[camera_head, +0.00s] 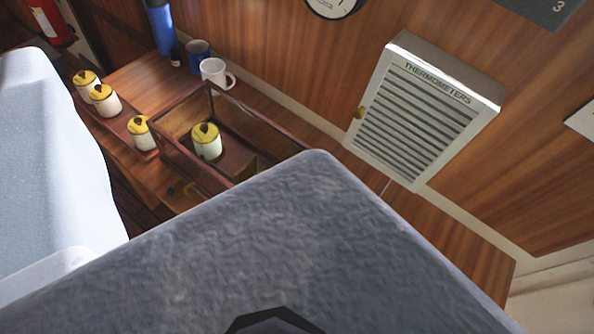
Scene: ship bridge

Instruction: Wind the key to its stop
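I cannot make out a winding key for certain. Several small cream cylinders with yellow tops and dark marks show at the upper left. One cylinder (206,141) stands inside an open-topped wooden case (182,168). Another cylinder (141,133) stands just left of the case, and two more stand farther left. Whether any of the dark marks is a key is too small to tell. A dark angular piece at the bottom edge may be part of my gripper (275,321). Its fingers cannot be made out, and nothing is seen held.
A large grey textured block (300,240) fills the lower foreground, hiding much behind it. A pale padded shape (50,160) blocks the left. A white mug (214,72), a blue mug (197,53) and a blue bottle (160,28) stand behind the case. A louvred thermometer box (425,115) hangs right.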

